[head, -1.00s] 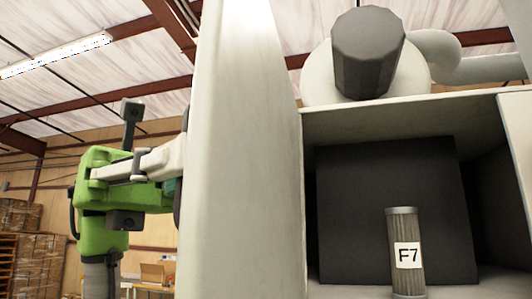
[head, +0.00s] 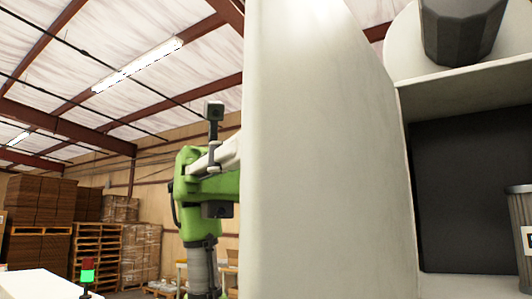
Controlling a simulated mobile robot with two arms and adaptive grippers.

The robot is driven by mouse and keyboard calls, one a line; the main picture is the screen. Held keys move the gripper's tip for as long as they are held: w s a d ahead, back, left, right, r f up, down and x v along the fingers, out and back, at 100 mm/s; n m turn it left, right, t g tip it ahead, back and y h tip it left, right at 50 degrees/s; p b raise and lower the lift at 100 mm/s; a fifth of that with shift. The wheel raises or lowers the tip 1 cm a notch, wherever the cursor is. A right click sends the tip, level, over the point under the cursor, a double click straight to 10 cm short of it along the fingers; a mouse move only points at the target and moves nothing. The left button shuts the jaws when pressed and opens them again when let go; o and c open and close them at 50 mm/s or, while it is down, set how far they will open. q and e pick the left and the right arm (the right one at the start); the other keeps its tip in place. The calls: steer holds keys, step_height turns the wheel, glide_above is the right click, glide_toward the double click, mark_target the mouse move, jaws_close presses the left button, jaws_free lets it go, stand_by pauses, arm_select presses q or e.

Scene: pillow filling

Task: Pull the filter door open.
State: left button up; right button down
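A tall white panel (head: 315,150), which looks like the filter door, stands at the left of the cabinet opening and fills the middle of the head view. The opening beside it is uncovered, and I see into the dark cabinet interior (head: 465,185). A grey cylindrical filter (head: 521,215) stands inside and is cut off by the right edge. Neither of my grippers is in view. The far side of the panel and its handle, if any, are hidden.
A green robot arm (head: 200,215) stands behind the panel to the left. Stacked cartons (head: 40,205) and pallets are farther back. A red and green signal light (head: 88,272) is at lower left. A dark cap (head: 460,30) sits above the cabinet.

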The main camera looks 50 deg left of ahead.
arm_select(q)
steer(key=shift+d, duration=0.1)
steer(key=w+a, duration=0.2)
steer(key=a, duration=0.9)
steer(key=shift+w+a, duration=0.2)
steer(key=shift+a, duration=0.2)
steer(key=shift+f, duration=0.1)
